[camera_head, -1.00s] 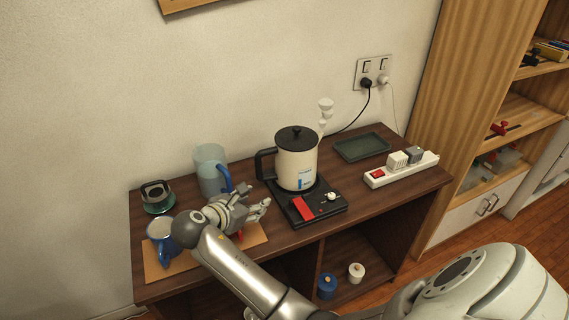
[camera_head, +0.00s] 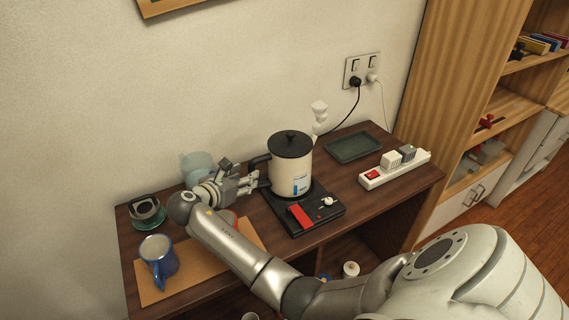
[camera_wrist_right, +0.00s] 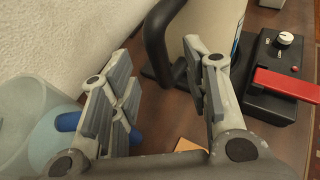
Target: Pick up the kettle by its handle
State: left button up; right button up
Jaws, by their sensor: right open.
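The cream kettle (camera_head: 291,170) has a black lid and a black handle on its left side. It stands upright on a black base (camera_head: 314,219) with a red lever and a white knob. My right gripper (camera_head: 252,181) is just left of the kettle at handle height, partly covering the handle. In the right wrist view the gripper (camera_wrist_right: 157,68) is open, and the black handle (camera_wrist_right: 153,38) shows ahead, between the two fingertips. I see no grip on it. The kettle body (camera_wrist_right: 215,22) is beyond the right finger. My left gripper is not in view.
A translucent blue-handled pitcher (camera_head: 196,163) stands behind my right gripper, close to it. A blue mug (camera_head: 158,262) sits on a brown mat (camera_head: 186,279). A white power strip (camera_head: 395,169) and a dark green tray (camera_head: 353,147) lie right of the kettle.

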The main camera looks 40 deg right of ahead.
aim_at(249, 172)
jog(key=x, duration=0.3)
jog(key=shift+w+d+f, duration=0.2)
jog(key=shift+f, duration=0.1)
jog(key=shift+a+r, duration=0.1)
jog(key=shift+c, duration=1.4)
jog(key=c, duration=0.5)
grip_shut()
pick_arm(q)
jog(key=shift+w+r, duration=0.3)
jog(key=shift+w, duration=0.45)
pick_arm(e)
jog(key=shift+r, duration=0.25)
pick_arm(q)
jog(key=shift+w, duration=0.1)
pick_arm(e)
jog(key=shift+f, duration=0.1)
